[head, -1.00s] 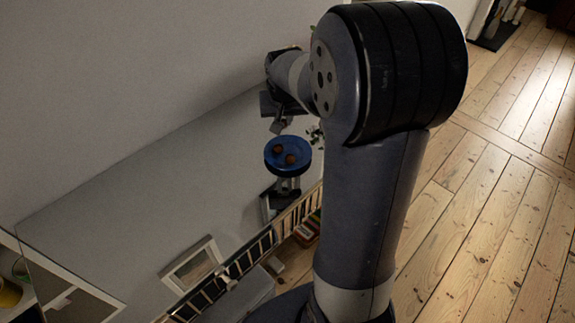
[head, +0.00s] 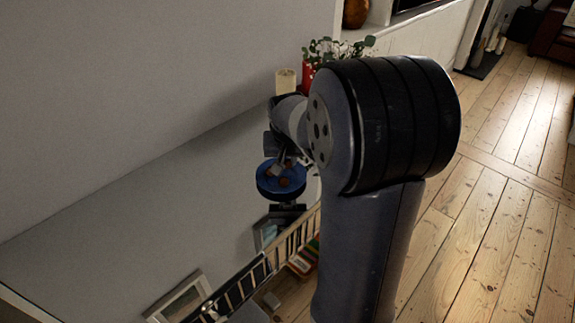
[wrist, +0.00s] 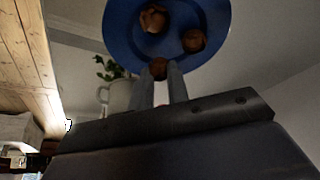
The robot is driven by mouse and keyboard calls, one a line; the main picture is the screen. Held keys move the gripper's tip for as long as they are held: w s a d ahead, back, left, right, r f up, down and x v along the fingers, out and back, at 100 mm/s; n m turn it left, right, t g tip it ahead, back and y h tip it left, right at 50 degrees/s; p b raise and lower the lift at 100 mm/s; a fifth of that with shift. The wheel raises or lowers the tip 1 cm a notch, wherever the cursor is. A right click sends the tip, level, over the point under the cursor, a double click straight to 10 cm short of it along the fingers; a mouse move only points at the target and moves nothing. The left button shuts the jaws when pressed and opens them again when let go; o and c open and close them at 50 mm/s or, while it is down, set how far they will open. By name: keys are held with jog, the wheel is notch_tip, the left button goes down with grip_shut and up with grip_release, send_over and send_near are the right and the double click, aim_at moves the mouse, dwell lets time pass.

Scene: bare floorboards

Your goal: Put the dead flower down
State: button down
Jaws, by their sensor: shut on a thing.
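My gripper (wrist: 158,85) is shut on a small brown rounded thing (wrist: 158,68) at its fingertips, seen in the wrist view. I cannot tell whether this is the dead flower; no clear petals or stem show. A round blue dish (wrist: 210,15) lies just beyond the fingertips, with two brown rounded things (wrist: 193,41) in it. I cannot tell whether the held thing touches the dish.
A cream candle (head: 286,80) and a red vase (head: 307,76) with green leaves stand behind my arm. A rail (head: 262,275), books (head: 304,256) and a frame (head: 180,300) show at the lower left. Bare floorboards (head: 490,200) are clear at right.

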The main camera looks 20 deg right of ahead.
jog(key=shift+f, duration=0.8)
jog(key=shift+f, duration=0.2)
jog(key=c, duration=1.6)
grip_release()
jog(key=shift+r, duration=0.1)
jog(key=shift+c, duration=0.2)
jog(key=p+v, duration=0.1)
jog(key=v, duration=1.1)
jog(key=shift+r, duration=0.1)
